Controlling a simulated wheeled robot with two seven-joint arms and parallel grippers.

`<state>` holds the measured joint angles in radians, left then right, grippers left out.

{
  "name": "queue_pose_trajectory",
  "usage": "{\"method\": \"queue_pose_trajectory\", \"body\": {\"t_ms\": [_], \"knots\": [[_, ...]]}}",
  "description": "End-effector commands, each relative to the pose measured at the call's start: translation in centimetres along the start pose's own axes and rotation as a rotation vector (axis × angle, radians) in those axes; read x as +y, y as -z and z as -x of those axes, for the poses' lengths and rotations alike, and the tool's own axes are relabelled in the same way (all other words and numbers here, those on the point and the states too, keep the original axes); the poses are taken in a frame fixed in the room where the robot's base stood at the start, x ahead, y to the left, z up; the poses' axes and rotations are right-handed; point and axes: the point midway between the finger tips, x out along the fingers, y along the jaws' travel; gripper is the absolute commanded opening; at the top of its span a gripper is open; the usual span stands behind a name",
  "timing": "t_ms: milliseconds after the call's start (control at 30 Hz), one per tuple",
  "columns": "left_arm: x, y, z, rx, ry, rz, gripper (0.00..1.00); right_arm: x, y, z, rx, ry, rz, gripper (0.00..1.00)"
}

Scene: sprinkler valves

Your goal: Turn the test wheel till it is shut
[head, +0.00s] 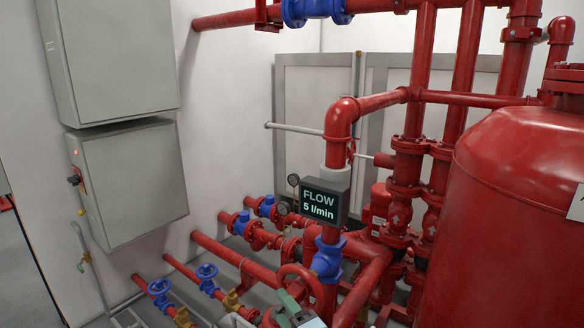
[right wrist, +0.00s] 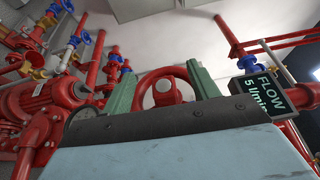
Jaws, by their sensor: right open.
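The red test wheel (head: 300,272) is low in the middle of the head view, below the blue valve body. In the right wrist view the wheel (right wrist: 164,72) stands between my right gripper's two green fingers (right wrist: 163,80), one on each side of its rim. The fingers are open, and I cannot tell whether either touches the rim. In the head view, the right gripper (head: 293,308) is at the bottom edge, just in front of the wheel. A flow display (head: 323,203) reads 5 l/min. The left gripper is not in view.
A large red tank (head: 515,210) fills the right side. Two grey cabinets (head: 130,185) hang on the left wall. Blue handwheels (head: 206,271) and red pipes (head: 235,257) crowd the lower left. A blue valve body (head: 327,259) is close above the wheel.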

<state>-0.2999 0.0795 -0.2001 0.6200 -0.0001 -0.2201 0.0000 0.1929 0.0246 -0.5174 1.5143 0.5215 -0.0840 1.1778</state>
Motion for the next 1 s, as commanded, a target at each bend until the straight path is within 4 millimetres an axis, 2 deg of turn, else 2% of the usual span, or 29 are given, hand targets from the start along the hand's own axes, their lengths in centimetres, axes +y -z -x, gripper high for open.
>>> {"method": "queue_pose_trajectory", "body": {"t_ms": [33,100,367,800,1000], "knots": [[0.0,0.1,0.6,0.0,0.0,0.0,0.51,-0.3,-0.6,0.2,0.0,0.0,-0.003,0.6],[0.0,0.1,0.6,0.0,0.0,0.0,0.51,-0.1,-0.8,0.4,0.001,0.0,-0.001,0.6],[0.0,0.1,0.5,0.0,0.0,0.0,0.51,0.0,-0.9,0.4,0.001,0.0,0.0,0.6],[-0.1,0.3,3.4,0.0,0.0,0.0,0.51,-0.1,-6.4,2.6,0.0,-0.001,-0.003,0.6],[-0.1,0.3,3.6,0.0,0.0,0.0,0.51,0.0,-7.3,3.0,0.001,0.0,0.001,0.6]]}}
